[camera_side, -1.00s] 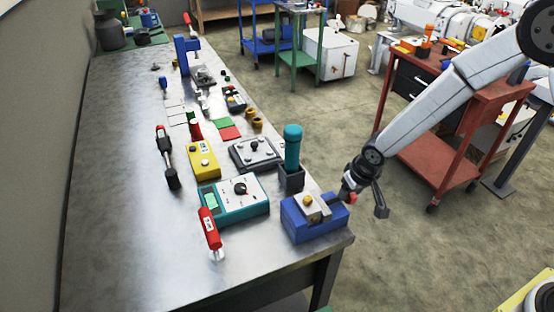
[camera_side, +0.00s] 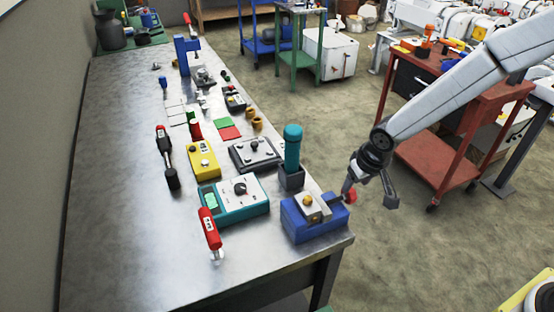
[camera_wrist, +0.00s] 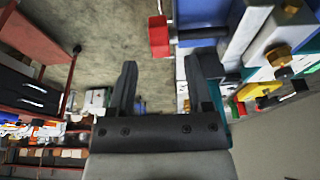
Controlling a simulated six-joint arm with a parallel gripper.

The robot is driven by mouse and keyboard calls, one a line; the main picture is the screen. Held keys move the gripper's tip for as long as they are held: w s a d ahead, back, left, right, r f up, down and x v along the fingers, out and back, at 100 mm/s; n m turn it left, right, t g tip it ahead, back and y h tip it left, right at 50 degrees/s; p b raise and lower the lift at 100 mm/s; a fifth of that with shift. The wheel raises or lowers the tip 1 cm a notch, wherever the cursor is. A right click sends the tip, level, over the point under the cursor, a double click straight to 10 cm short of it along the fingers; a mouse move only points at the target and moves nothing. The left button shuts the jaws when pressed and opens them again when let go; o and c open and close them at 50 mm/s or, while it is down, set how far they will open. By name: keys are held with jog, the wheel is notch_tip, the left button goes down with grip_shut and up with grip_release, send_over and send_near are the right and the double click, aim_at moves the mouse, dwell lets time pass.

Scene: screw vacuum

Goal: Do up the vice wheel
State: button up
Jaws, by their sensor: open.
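The blue vice (camera_side: 315,222) stands at the near right corner of the bench, with a grey block and a brass-coloured piece on top. Its red wheel (camera_side: 350,196) sticks out on a shaft past the bench's right edge. My gripper (camera_side: 370,194) is open and empty beside the wheel, over the floor. In the wrist view, the red wheel (camera_wrist: 159,36) lies just beyond my open fingertips (camera_wrist: 162,68), across the gap between them. The blue vice (camera_wrist: 205,10) and its dark shaft show to the right of the wheel there. No finger clearly touches the wheel.
A dark holder with a teal-handled tool (camera_side: 292,150) stands just behind the vice. A teal meter (camera_side: 240,200) and a red-handled tool (camera_side: 210,230) lie to its left. A red cart (camera_side: 440,150) stands behind my arm. The floor to the vice's right is clear.

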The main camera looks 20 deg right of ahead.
aim_at(354, 190)
jog(key=shift+v, duration=1.55)
jog(key=o, duration=0.5)
jog(key=d+m+y, duration=0.1)
jog(key=m, duration=0.5)
jog(key=d+f+m+y, duration=0.1)
jog(key=m+y, duration=0.1)
jog(key=m, duration=0.3)
jog(key=w+d+m+y, duration=0.1)
jog(key=m, duration=0.5)
jog(key=shift+d+f+m+g+y, duration=0.25)
jog(key=shift+f+m+g+y, duration=0.05)
jog(key=shift+f+g, duration=0.1)
jog(key=shift+f, duration=0.1)
jog(key=shift+x, duration=3.8)
